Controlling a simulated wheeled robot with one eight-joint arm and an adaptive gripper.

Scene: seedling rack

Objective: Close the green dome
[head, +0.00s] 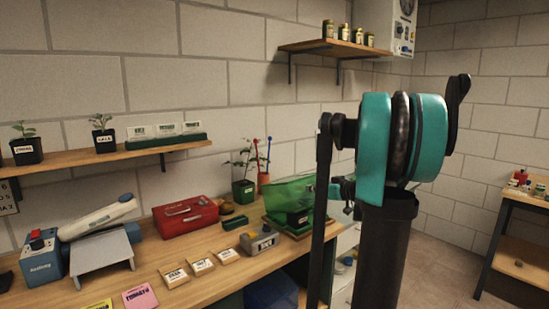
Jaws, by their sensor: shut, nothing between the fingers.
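The translucent green dome (284,193) is at the right end of the wooden bench. It sits tilted over a green base tray (272,222), with its near side apparently raised. A dark pot with a pale label (297,218) shows under it. My teal and black arm stands in front, to the right of the dome. My gripper (336,189) is mostly hidden behind the arm, close to the dome's right side. It looks shut and empty. I cannot tell whether it touches the dome.
A red box (186,216), a grey device (259,241) and several label blocks lie left of the dome. Potted plants (243,188) stand behind it. A blue machine (42,258) and grey stand (103,252) are at the left. A shelf (107,159) hangs above.

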